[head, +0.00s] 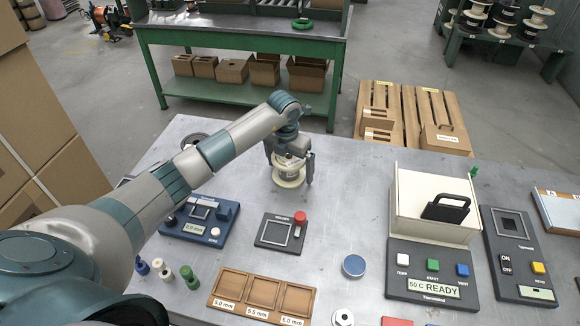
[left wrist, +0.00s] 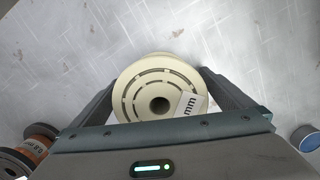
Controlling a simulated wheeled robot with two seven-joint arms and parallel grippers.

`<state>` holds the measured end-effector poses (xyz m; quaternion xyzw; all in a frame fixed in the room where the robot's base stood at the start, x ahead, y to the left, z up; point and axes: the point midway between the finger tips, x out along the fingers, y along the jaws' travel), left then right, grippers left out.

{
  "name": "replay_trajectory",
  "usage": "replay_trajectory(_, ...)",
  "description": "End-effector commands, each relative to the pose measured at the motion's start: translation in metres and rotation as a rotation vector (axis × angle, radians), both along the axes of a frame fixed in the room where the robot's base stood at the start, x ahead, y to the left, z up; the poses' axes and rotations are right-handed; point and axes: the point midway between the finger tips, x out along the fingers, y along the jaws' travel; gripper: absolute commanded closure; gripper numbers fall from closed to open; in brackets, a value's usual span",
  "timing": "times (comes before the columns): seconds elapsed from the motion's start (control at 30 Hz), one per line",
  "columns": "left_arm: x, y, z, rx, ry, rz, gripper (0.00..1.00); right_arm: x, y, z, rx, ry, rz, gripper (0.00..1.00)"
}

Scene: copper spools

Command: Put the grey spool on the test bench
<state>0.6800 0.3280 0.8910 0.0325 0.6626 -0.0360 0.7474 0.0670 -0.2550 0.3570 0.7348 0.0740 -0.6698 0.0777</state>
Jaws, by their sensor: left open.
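A pale cream spool (head: 287,182) stands upright on the metal table; it also shows in the left wrist view (left wrist: 148,75), with a white label reading "mm". My left gripper (head: 290,165) is directly over it, with open fingers on either side of the spool. The gripper hides part of the spool. A dark spool with an orange-copper winding (left wrist: 40,140) shows at the lower left of the left wrist view, partly cut off. I cannot tell for sure which spool counts as grey. My right gripper is not in view. No surface is labelled as the test bench.
A holder plate with a red knob (head: 280,232) and a blue-based device (head: 205,222) lie nearby. A wooden tray (head: 232,302) and a blue-topped disc (head: 354,266) are in front. A heater unit (head: 432,255) stands right. Behind is a green workbench (head: 240,38).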

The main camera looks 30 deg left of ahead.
Motion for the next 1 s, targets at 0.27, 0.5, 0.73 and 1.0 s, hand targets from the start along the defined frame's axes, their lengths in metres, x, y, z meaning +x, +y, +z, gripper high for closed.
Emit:
replay_trajectory(0.27, -0.001, 0.000, 0.012, 0.000, -0.002, 0.000, 0.00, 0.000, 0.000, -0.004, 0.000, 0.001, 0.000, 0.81)
replay_trajectory(0.5, -0.004, 0.001, 0.047, 0.001, -0.006, -0.001, 0.00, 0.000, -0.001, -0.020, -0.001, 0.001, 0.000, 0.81)
replay_trajectory(0.73, -0.009, 0.001, 0.088, 0.000, -0.005, 0.000, 0.00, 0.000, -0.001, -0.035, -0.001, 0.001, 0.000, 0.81)
replay_trajectory(1.0, -0.014, 0.001, 0.117, 0.000, -0.001, 0.000, 0.00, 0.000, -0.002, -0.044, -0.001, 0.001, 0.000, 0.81)
